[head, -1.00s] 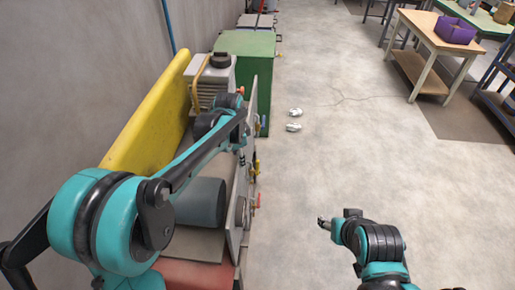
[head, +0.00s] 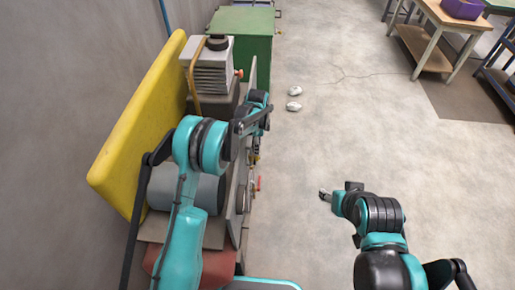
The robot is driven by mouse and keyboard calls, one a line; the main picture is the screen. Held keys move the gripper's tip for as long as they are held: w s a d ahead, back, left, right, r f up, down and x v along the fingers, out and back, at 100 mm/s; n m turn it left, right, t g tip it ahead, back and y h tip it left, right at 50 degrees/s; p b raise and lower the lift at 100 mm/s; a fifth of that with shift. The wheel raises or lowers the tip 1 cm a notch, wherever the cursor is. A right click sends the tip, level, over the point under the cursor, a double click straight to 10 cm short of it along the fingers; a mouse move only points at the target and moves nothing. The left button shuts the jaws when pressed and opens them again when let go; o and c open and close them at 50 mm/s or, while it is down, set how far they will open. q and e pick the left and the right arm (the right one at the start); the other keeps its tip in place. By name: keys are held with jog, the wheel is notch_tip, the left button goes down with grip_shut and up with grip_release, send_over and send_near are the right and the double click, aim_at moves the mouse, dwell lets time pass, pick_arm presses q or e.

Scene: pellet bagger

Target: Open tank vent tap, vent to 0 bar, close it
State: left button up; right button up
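The grey cylindrical tank (head: 208,190) lies on the machine at the left, partly hidden by my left arm. Small taps stick out from the right face of the machine's panel: a red-handled one (head: 258,184) and a yellow one (head: 256,158) above it. I cannot tell which is the vent tap, and no gauge reading shows. My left gripper (head: 253,136) is by the panel's right face, just above the yellow tap; its fingers are too small and covered to read. My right gripper (head: 324,194) is over bare floor, right of the panel and apart from it.
A yellow guard (head: 130,140) stands along the wall side. A grey finned unit (head: 208,70) and a green cabinet (head: 240,35) stand behind the tank. Two whitish objects (head: 294,106) lie on the floor. The floor to the right is open up to a wooden table (head: 440,25).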

pick_arm(q)
jog(key=shift+f, duration=0.6)
grip_shut()
jog(key=shift+w+f+g+b, duration=0.1)
jog(key=shift+w+g+b, duration=0.45)
jog(key=shift+w+g, duration=0.6)
jog(key=shift+s+g, duration=0.25)
jog(key=shift+s, duration=0.05)
grip_release()
